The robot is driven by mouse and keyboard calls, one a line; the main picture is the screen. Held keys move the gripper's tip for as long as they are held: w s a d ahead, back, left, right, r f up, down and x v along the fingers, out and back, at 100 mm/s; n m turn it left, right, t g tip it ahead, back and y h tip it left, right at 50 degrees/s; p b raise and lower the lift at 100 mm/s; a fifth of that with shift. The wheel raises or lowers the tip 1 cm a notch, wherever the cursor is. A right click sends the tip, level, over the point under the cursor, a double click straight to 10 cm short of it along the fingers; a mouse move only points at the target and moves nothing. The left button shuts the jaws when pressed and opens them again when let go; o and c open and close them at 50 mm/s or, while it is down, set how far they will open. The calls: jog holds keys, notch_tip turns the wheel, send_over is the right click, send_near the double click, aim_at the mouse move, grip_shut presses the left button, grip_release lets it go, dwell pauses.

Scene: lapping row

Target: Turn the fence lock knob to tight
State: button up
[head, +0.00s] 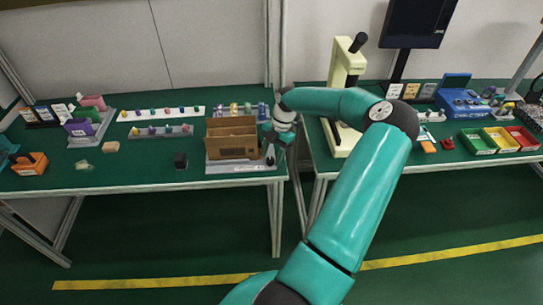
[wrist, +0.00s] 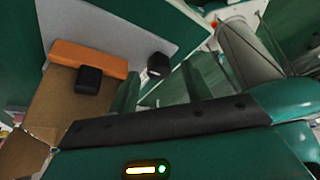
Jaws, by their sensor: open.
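A brown box-like fixture (head: 231,138) stands on a grey base plate (head: 235,168) at the right end of the left table. A small black upright part (head: 270,158) stands at the plate's right end, beside my gripper (head: 275,138). In the wrist view, a dark knob-like piece (wrist: 158,65) is on the grey plate (wrist: 120,25), and a black block (wrist: 88,79) sits against an orange bar (wrist: 100,57). I cannot tell for sure which is the fence lock knob. My gripper (wrist: 160,90) is open, with its fingers apart near the dark piece. No grip on it shows.
A small black block (head: 181,160) lies left of the fixture. Racks of coloured pieces (head: 160,131) stand behind. A cream press-like machine (head: 345,95) stands on the right table, near my arm. The front of the left table (head: 130,180) is mostly clear.

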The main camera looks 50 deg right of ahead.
jog(key=shift+a+f, duration=0.15)
jog(key=shift+f, duration=0.2)
jog(key=c, duration=1)
